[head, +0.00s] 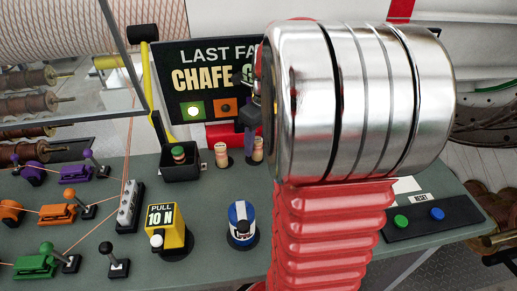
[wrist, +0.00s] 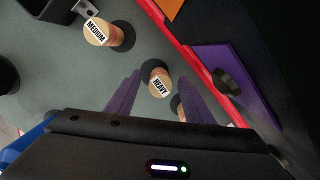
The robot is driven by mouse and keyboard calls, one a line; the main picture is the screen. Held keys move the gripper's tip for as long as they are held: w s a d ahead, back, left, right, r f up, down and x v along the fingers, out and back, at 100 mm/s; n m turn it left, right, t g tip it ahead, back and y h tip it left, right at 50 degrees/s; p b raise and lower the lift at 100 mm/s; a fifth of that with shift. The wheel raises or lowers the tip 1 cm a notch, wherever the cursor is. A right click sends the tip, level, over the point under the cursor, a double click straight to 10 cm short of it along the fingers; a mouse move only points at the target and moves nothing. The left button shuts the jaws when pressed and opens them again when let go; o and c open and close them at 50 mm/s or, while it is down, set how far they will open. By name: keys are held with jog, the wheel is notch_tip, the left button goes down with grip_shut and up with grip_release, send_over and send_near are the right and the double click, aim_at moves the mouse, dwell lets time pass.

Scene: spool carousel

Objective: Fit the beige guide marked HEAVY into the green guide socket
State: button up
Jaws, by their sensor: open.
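In the head view, my gripper (head: 247,115) is partly hidden behind my silver arm joint, above a beige guide (head: 257,150) whose label I cannot read. A green fixture (head: 36,266) sits at the lower left of the bench; its socket opening cannot be made out.
A beige guide marked MEDIUM (wrist: 96,32) stands nearby, and another guide (wrist: 178,107) is partly hidden by a finger. A black bin (head: 182,163), yellow PULL 10 N block (head: 165,234) and blue-white device (head: 241,222) stand on the bench. Orange (head: 57,212) and purple fixtures (head: 76,173) stand left.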

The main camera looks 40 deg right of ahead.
jog(key=shift+c, duration=0.5)
jog(key=c, duration=1.1)
jog(key=shift+r, duration=0.1)
notch_tip(320, 180, up, 28)
dwell(0.5)
